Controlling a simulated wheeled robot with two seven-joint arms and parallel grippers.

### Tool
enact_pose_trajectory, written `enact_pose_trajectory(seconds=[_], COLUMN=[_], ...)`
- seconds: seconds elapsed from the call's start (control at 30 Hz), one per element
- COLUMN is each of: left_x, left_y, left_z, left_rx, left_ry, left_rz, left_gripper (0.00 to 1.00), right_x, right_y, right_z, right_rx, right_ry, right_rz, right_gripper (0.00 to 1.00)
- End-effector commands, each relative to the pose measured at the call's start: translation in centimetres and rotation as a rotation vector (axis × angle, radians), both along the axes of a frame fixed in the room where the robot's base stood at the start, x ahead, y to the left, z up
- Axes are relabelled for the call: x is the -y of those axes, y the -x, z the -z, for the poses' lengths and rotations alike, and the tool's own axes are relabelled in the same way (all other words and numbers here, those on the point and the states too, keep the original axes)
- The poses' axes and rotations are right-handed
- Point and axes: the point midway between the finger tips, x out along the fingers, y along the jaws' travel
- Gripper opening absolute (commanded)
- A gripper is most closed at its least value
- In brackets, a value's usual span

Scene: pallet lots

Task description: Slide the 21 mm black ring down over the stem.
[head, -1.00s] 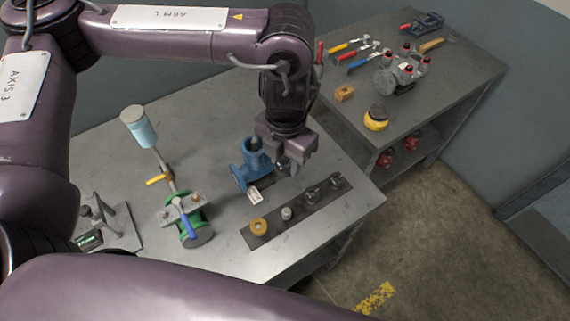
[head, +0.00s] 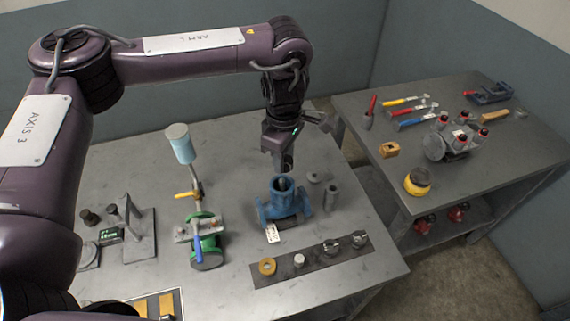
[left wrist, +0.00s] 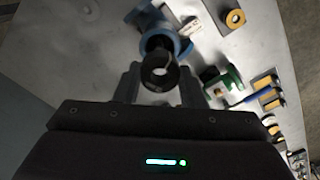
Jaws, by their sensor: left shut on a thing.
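The black ring (left wrist: 161,84) is held between the two fingers of my left gripper (left wrist: 160,88) in the left wrist view, its hole facing the camera. In the head view my left gripper (head: 282,166) points down just above the blue valve body (head: 284,207). The stem (head: 283,184) shows as a dark end in the body's round top opening. In the left wrist view the blue body (left wrist: 183,44) lies beyond the ring. I cannot tell whether the ring is lined up with or touching the stem. My right gripper is not in view.
A dark strip (head: 313,264) at the front holds a brass ring (head: 267,266), a small grey cylinder and dark fittings. Grey cylinders (head: 331,197) stand right of the body. A green valve (head: 207,247) with levers stands left. A second table (head: 480,190) with tools is at right.

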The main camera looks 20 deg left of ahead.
Motion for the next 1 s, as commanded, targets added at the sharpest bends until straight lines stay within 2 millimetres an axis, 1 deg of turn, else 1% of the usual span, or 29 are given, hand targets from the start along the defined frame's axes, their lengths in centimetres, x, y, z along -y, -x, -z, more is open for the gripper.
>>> enact_pose_trajectory(seconds=[0.17, 0.47, 0.6, 0.77, 1.0], left_x=[-0.2, -0.2, -0.2, -0.2, -0.2], left_y=[-0.3, -0.3, -0.3, -0.3, -0.3], left_z=[0.0, -0.1, -0.1, 1.1, 3.2], left_rx=[0.000, 0.000, -0.002, -0.001, -0.001], left_ry=[0.000, 0.000, 0.001, 0.001, 0.000], left_rz=[0.053, 0.054, 0.054, 0.053, 0.053], left_gripper=[0.14, 0.14, 0.14, 0.14, 0.14], right_x=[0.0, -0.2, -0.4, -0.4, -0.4], right_y=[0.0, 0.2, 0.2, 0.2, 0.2], right_z=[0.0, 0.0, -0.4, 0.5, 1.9], right_rx=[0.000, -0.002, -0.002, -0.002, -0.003], right_ry=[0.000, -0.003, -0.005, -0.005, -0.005], right_rz=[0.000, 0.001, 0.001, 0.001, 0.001], right_gripper=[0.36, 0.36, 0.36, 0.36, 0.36])
